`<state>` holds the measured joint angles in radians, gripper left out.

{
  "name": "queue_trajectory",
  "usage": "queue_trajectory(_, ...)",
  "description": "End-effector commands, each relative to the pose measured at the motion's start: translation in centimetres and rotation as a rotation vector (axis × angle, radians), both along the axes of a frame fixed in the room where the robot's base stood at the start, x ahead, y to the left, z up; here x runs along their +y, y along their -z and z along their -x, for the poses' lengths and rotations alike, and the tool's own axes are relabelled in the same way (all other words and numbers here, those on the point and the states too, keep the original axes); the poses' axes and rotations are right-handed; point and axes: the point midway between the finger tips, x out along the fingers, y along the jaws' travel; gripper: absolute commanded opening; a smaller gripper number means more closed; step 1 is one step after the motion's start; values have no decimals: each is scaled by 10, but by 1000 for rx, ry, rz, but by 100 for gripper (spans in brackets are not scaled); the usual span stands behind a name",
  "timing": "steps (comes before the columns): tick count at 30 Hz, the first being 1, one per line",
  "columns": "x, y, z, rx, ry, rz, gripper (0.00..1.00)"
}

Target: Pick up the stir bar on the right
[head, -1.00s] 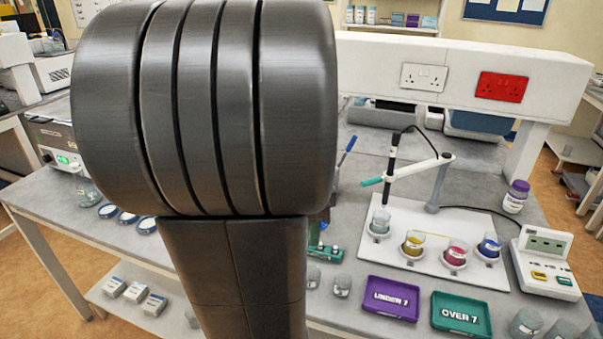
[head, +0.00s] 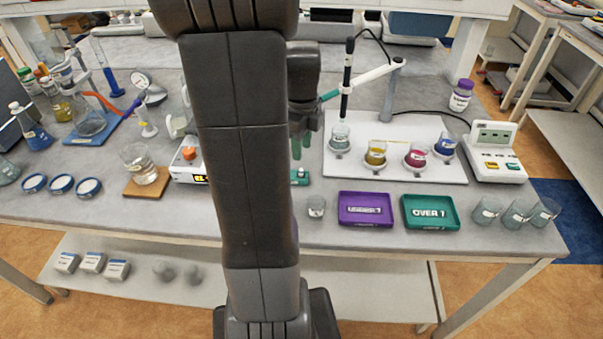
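I cannot make out a stir bar in the head view; it may be too small or hidden behind my arm. My gripper (head: 302,138) is partly hidden behind my arm, above the back middle of the bench (head: 420,258). Its fingers are small and unclear, so I cannot tell whether they are open or shut, or whether they hold anything.
A beaker on a wooden board (head: 133,192) and a white device with an orange top (head: 188,172) stand left of my arm. Right are a purple tray (head: 346,218), a green tray (head: 410,220) and a white board with several beakers (head: 400,172). Glass beakers (head: 519,214) line the right edge.

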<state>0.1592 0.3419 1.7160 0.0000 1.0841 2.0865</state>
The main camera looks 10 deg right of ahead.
Motion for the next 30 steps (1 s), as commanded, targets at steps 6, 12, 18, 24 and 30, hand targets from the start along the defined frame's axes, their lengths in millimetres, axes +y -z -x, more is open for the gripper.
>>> queue_trajectory(6, 0, 21, 0, 1, -1, 0, 35)
queue_trajectory(12, 1, 41, 0, 4, -2, -1, 35)
queue_trajectory(18, 1, 67, 0, 2, -2, 0, 35)
queue_trajectory(24, 1, 74, -1, -1, -2, 1, 35)
queue_trajectory(30, 1, 74, -1, -1, -2, 1, 22)
